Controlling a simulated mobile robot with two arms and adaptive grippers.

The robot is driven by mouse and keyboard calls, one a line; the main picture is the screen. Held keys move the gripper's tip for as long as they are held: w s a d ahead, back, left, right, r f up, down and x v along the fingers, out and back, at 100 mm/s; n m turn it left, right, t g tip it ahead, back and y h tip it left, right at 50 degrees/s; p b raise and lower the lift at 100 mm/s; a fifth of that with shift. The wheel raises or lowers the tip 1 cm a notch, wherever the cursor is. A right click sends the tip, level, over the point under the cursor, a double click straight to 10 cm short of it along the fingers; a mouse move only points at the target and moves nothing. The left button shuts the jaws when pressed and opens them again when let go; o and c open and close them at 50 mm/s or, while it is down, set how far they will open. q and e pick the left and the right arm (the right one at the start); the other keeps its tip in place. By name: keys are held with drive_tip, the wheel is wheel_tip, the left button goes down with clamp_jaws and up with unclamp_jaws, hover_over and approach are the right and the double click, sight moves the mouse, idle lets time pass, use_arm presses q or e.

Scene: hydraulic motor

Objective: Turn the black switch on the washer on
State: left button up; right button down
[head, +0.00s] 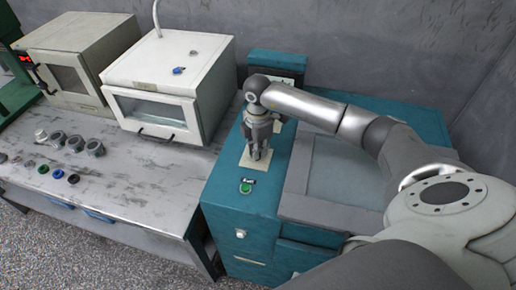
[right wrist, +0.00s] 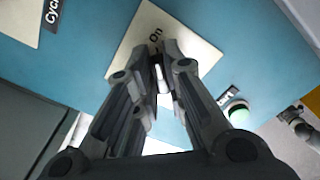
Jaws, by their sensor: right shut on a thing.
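The washer (head: 222,200) is the teal machine right of the workbench in the head view. A cream switch plate (head: 263,162) lies on its top; the right wrist view shows this plate (right wrist: 148,25) with the word "On". My right gripper (head: 256,156) points down at the plate. In the right wrist view my right gripper (right wrist: 165,60) has its fingertips close together over the plate, shut on the black switch. The fingers hide most of the switch, so its angle cannot be told. My left gripper is not in view.
A green button (head: 246,188) sits nearer the washer's front edge. A white box-shaped machine (head: 155,70) with a glass door stands close on the left. Several round metal parts (head: 75,143) and coloured rings lie on the workbench (head: 130,190). A grey wall is behind.

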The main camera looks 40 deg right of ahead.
drive_tip(key=c, duration=1.5)
unclamp_jaws()
drive_tip(key=shift+r, duration=0.15)
wheel_tip(320, 180, up, 12)
drive_tip(key=shift+f, duration=0.2)
